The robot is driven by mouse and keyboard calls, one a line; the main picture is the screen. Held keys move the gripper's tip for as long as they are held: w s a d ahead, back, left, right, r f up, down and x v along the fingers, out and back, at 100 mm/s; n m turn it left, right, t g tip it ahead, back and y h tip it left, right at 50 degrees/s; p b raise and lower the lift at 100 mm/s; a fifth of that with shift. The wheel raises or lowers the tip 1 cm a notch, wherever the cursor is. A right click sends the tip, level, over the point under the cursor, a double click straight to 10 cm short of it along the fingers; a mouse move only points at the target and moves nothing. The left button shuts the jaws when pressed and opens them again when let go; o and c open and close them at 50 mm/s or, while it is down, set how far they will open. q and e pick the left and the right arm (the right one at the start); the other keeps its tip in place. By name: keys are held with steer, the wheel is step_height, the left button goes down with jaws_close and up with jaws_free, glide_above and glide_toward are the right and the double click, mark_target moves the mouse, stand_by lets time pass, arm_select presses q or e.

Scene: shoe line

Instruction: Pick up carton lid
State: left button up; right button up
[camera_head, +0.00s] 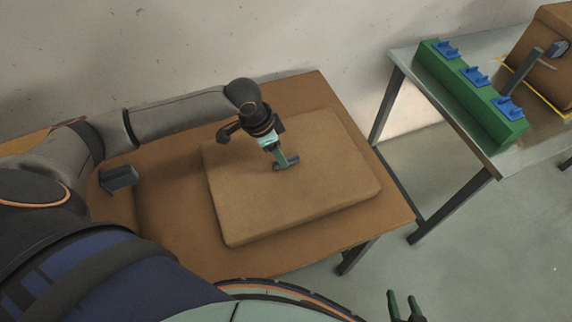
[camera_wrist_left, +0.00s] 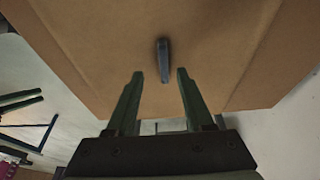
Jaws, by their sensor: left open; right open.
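The carton lid (camera_head: 300,195) is a brown, flat, box-like piece with rounded corners, lying on the brown table. A small dark handle (camera_head: 288,162) stands on its top. My left gripper (camera_head: 280,160) is over the lid at this handle, and its fingers partly cover it. In the left wrist view the gripper (camera_wrist_left: 155,80) is open, and the upright dark handle (camera_wrist_left: 163,60) shows between and slightly beyond its fingertips, apart from both. My right gripper (camera_head: 404,300) is open and empty at the bottom edge of the head view, well away from the lid.
A dark block (camera_head: 118,178) stands on the brown surface left of the lid. A grey table (camera_head: 410,62) at right holds a green rack (camera_head: 460,90) with blue clips and a brown carton (camera_head: 545,60). A floor gap separates the tables. A wall stands behind.

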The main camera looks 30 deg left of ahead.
arm_select(q)
steer(key=x, duration=0.4)
steer(key=shift+w+f, duration=0.1)
steer(key=shift+w, duration=0.25)
jaws_close()
stand_by(0.4)
